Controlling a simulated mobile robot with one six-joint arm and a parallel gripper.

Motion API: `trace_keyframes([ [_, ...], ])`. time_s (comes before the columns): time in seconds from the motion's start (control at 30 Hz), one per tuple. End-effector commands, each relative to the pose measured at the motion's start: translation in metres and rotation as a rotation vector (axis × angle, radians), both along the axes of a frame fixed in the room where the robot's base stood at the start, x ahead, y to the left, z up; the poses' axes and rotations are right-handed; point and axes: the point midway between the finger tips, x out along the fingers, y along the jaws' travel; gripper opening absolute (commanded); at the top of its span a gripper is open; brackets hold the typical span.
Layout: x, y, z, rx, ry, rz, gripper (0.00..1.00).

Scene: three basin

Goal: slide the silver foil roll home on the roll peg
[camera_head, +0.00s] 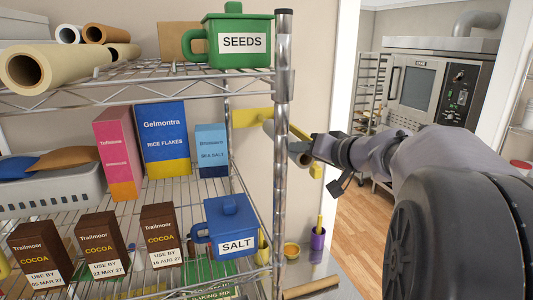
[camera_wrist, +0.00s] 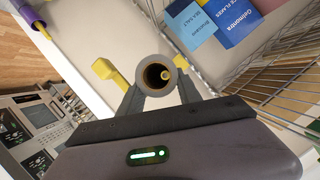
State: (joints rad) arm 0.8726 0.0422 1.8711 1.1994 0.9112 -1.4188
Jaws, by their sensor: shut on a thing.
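My gripper (camera_head: 316,150) is shut on the silver foil roll (camera_head: 298,149), just right of the shelf post. How deep the peg sits is hidden. A yellow bracket (camera_head: 252,117) shows behind the shelf post. The roll's far end is partly hidden by the post.
The wire rack's chrome post (camera_head: 282,90) stands close left of my gripper. The rack carries a green SEEDS jar (camera_head: 238,40), a blue SALT jar (camera_head: 231,226), boxes and other rolls (camera_head: 50,66). A purple cup (camera_head: 317,238) stands below. Open floor lies right.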

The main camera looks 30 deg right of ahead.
Motion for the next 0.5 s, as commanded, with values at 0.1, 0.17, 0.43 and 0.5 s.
trace_keyframes([
  [0.1,0.004,-0.001,0.0,0.0,-0.001,0.0,0.0],
  [0.17,0.006,-0.002,0.0,0.0,-0.001,0.001,0.0],
  [0.43,0.015,-0.004,0.0,0.0,-0.001,0.0,0.0],
  [0.5,0.018,-0.004,0.0,0.0,-0.001,0.001,0.0],
])
